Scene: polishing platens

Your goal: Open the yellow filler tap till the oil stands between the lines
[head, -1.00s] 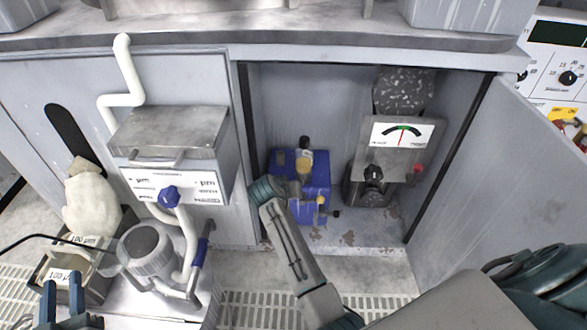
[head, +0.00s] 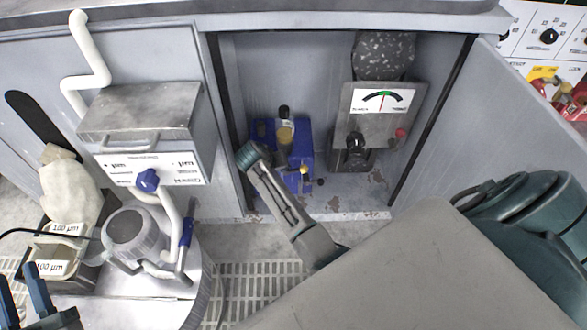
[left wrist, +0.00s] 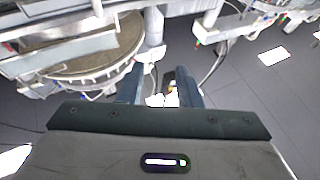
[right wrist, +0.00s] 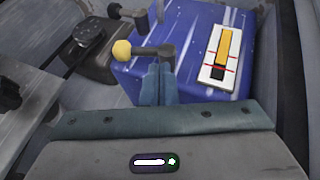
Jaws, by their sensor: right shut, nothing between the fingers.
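The blue oil tank (head: 304,136) stands inside the open cabinet. It also shows in the right wrist view (right wrist: 180,50). The yellow tap knob (right wrist: 121,50) sits on a dark stem with a dark end. My left gripper (left wrist: 160,88) is open and empty, far left in the head view (head: 22,300).
The cabinet door (head: 480,140) stands open at right. A steel box with a blue knob (head: 147,180), a grey pump (head: 128,232) and labelled trays (head: 50,268) fill the left.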

